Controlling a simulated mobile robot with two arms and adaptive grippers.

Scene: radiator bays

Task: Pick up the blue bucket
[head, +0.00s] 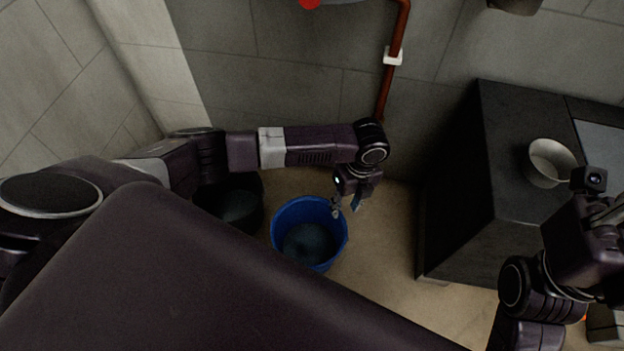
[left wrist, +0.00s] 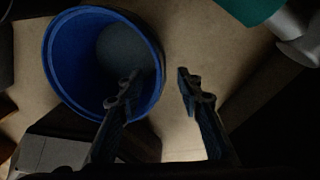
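The blue bucket (head: 281,224) stands upright on the tan floor near the wall, open at the top, with a dark inside. In the left wrist view the bucket (left wrist: 52,62) fills the upper left. My left gripper (head: 346,207) is at the bucket's right rim, pointing down. In the left wrist view my left gripper (left wrist: 158,75) is open; its left finger overlaps the bucket's inside and its right finger is over the floor outside. I cannot tell whether either finger touches the rim. My right gripper (head: 606,212) is at the right edge, partly cut off; its fingers are unclear.
A black bucket (head: 240,205) stands left of the blue one, partly behind my left arm. A dark cabinet (head: 470,180) with a white bowl (head: 550,161) on top stands at right. A red-brown pipe (head: 388,80) runs down the wall. Floor (head: 385,260) is clear between bucket and cabinet.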

